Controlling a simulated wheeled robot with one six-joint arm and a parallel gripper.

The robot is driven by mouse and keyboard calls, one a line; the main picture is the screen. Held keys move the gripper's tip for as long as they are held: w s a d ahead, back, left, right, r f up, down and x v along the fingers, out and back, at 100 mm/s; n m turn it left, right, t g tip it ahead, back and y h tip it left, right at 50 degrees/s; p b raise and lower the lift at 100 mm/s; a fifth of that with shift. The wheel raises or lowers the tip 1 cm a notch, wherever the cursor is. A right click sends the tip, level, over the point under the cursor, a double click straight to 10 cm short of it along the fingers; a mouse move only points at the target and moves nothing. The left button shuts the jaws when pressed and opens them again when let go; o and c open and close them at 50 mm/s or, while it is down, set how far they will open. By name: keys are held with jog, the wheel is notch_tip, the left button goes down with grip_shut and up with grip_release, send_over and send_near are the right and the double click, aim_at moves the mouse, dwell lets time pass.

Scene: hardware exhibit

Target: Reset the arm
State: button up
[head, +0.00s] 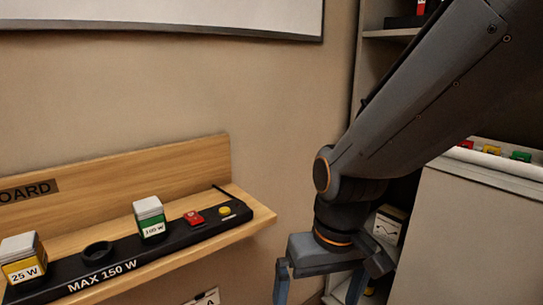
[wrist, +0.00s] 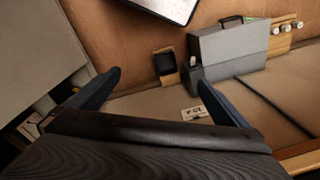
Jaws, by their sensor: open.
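My arm reaches down from the upper right in the head view. My gripper (head: 320,285) hangs pointing down, to the right of the wooden wall shelf (head: 262,217) and apart from it. Its two blue-grey fingers are spread with nothing between them, and their lower ends run to the bottom edge of the picture. In the wrist view my gripper (wrist: 159,80) also shows open and empty, fingers wide apart.
On the wooden shelf, a black "MAX 150 W" strip (head: 105,283) carries a 25 W block (head: 22,258), a 100 W block (head: 149,217), an empty ring, a red switch and a yellow button. A pale cabinet (head: 480,240) stands close right. The wrist view shows a grey case (wrist: 228,50).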

jog(key=s+d+r+m+h+p, duration=0.1)
jog(key=s+d+r+m+p, duration=0.1)
jog(key=d+r+p, duration=0.9)
notch_tip(320, 180, up, 2)
jog(key=p, duration=0.5)
jog(key=shift+s+m, duration=0.15)
jog(key=shift+m, duration=0.25)
jog(key=shift+d, duration=0.1)
